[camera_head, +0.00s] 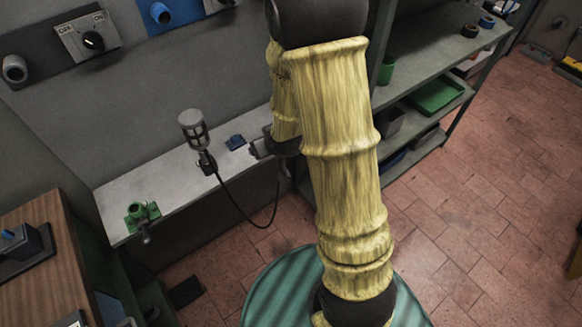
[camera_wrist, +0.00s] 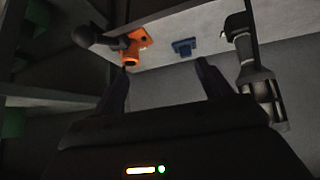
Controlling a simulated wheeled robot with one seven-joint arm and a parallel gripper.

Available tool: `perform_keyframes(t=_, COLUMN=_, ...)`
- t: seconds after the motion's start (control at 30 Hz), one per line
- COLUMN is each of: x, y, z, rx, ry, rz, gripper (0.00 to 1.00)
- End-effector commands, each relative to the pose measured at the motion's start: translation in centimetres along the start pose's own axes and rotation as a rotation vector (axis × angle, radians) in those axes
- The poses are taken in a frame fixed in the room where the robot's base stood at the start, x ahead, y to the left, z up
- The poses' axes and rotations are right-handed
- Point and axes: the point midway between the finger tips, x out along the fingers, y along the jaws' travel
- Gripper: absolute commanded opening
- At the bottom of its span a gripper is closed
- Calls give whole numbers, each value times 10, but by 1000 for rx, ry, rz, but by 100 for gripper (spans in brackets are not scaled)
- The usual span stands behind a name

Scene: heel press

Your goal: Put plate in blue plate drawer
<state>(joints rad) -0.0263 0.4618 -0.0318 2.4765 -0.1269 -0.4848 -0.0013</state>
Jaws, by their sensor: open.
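My gripper (camera_head: 262,147) is over the right part of the grey bench, partly hidden behind my own yellow arm. In the wrist view its two dark fingers (camera_wrist: 165,78) are spread apart with nothing between them. A small blue piece (camera_wrist: 184,47) lies on the bench beyond the fingers; it also shows in the head view (camera_head: 235,142), left of my gripper. I cannot tell whether it is the plate. No plate is clearly recognizable. A blue bin-like thing (camera_head: 397,159) is partly visible on the lower shelf; I cannot tell whether it is the blue plate drawer.
An orange fitting (camera_wrist: 132,50) stands on the bench in the wrist view. A caged cylindrical tool (camera_head: 195,135) with a black cable stands left of the blue piece. A green clamp-like part (camera_head: 140,214) is at the bench's left end. A shelf holds a green tray (camera_head: 436,94).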

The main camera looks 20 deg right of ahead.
Motion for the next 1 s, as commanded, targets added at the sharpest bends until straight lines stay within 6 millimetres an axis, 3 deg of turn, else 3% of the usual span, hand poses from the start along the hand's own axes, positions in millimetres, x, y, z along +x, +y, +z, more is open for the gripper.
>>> perform_keyframes(t=0.3, x=-100, y=1, z=37, rx=86, ry=-292, rz=28, gripper=78)
perform_keyframes(t=0.5, x=-146, y=-5, z=63, rx=125, ry=-430, rz=21, gripper=78)
perform_keyframes(t=0.8, x=-152, y=-6, z=68, rx=130, ry=-457, rz=18, gripper=78)
perform_keyframes(t=1.0, x=-152, y=-6, z=68, rx=130, ry=-456, rz=18, gripper=40)
